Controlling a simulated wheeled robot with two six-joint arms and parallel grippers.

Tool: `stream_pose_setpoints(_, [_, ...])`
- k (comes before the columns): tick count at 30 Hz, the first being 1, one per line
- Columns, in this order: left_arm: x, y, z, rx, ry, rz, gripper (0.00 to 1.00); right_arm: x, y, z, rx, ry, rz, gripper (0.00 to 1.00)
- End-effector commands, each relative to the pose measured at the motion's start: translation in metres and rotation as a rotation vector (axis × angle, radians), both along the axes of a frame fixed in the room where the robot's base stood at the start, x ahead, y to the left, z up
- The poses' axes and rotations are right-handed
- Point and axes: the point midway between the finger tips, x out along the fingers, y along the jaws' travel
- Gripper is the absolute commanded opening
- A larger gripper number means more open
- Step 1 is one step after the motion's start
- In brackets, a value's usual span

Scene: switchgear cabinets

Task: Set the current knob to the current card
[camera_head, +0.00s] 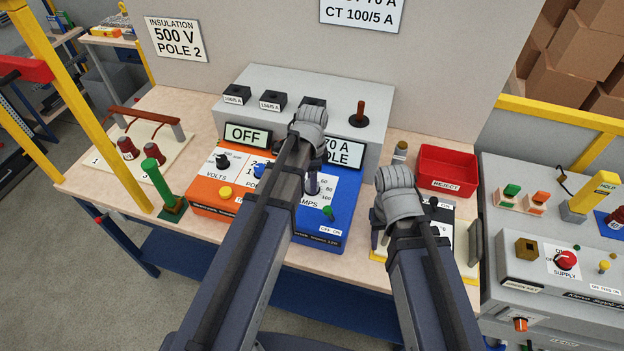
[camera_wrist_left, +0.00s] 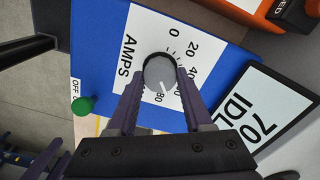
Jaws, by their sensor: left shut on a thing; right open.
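The current knob (camera_wrist_left: 160,72) is a grey dial on the blue AMPS panel (camera_wrist_left: 95,45). My left gripper (camera_wrist_left: 160,82) is shut on it, one finger on each side. The knob's pale mark points toward the high end of the scale, near 80. The blue unit's display (camera_wrist_left: 250,110) reads 70 and part of IDLE; it also shows in the head view (camera_head: 345,151), reading 70 A. The current card (camera_head: 362,12) on the back wall is cut off at the top; its lower line reads CT 100/5 A. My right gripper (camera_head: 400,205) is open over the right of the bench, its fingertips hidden.
An orange VOLTS unit (camera_head: 212,196) with an OFF display stands left of the blue one. A green lever (camera_head: 158,182) is further left. A red reject bin (camera_head: 447,172) sits behind my right gripper. A grey supply console (camera_head: 540,270) stands at the right.

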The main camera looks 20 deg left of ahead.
Motion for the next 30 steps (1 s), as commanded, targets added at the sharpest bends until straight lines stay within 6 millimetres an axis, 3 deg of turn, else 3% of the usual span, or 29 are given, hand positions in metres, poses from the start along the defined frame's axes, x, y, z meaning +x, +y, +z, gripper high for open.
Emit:
stream_pose_setpoints(11, [-0.0003, 0.0, -0.0001, 0.0, 0.001, -0.002, 0.0, 0.0, 0.0, -0.0001, 0.0, 0.0, 0.0, 0.5])
stream_pose_setpoints(12, [-0.0003, 0.0, -0.0001, 0.0, 0.001, -0.002, 0.55, 0.0, 0.0, -0.0001, 0.0, 0.0, 0.0, 0.5])
stream_pose_setpoints(19, [-0.0002, -0.0001, -0.0001, 0.0, 0.0, -0.002, 0.81, 0.0, 0.0, -0.0001, 0.0, 0.0, 0.0, 0.5])
stream_pose_setpoints(30, [0.0, 0.0, 0.0035, 0.0, 0.0, -0.002, 0.81, 0.0, 0.0, 0.0035, 0.0, 0.0, -0.001, 0.5])
